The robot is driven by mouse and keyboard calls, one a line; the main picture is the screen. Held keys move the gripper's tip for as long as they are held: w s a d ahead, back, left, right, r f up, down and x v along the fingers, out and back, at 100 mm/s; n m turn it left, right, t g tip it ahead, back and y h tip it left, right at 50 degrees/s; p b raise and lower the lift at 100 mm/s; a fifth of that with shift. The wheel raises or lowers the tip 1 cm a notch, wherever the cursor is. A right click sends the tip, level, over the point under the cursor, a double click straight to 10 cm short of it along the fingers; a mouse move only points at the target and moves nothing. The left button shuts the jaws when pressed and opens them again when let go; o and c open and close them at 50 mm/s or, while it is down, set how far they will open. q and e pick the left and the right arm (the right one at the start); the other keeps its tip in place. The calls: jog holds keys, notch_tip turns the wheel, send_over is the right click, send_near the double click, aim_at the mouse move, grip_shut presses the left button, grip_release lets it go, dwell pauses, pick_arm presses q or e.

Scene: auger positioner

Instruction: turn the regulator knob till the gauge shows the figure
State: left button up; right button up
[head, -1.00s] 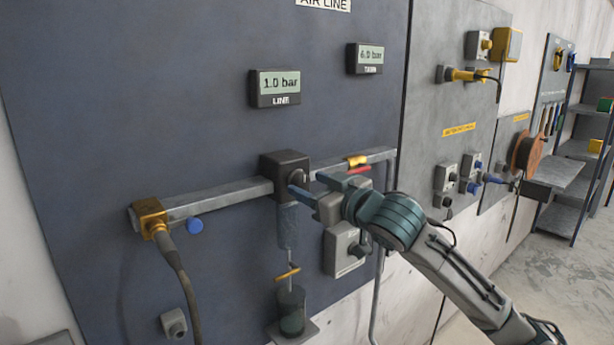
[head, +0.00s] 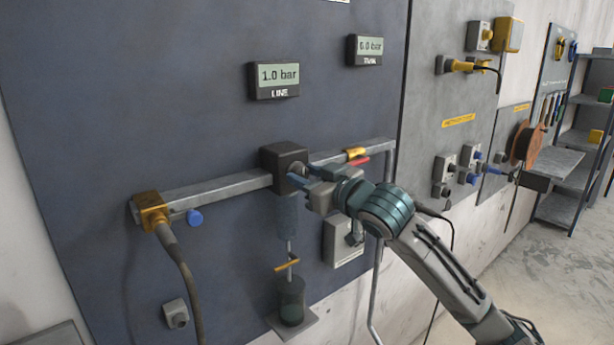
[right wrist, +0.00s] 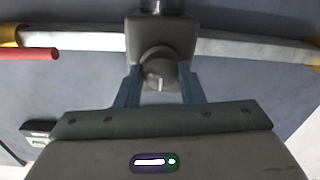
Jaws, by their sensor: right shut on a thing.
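The regulator is a dark block (head: 285,165) on the grey pipe of the air-line panel. Its round grey knob (right wrist: 159,70) faces me in the right wrist view, with a pale mark on its face. My right gripper (right wrist: 159,88) is shut on the knob, one blue finger on each side. In the head view the right gripper (head: 300,180) reaches the regulator from the right and hides most of the knob. The line gauge (head: 279,75) reads 1.0 bar. The tank gauge (head: 369,47) seems to read 6.0 bar. My left gripper is not in view.
A red lever (right wrist: 30,54) lies by the pipe's yellow fitting. A brass fitting with a hose (head: 152,212) and a blue button (head: 194,217) are left of the regulator. Open panel lies above the pipe.

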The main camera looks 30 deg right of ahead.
jog(key=shift+m, duration=0.4)
jog(key=m, duration=0.2)
jog(key=shift+m+b, duration=0.35)
jog(key=shift+m, duration=0.05)
jog(key=m+b, duration=0.1)
jog(key=m, duration=0.2)
jog(key=shift+d+r+m, duration=0.1)
jog(key=shift+m, duration=0.2)
jog(key=m+b, duration=0.1)
jog(key=m, duration=0.3)
jog(key=shift+m, duration=0.3)
jog(key=shift+m+t+h+b, duration=0.35)
jog(key=shift+m+b, duration=0.35)
jog(key=shift+m, duration=1)
jog(key=shift+r, duration=0.1)
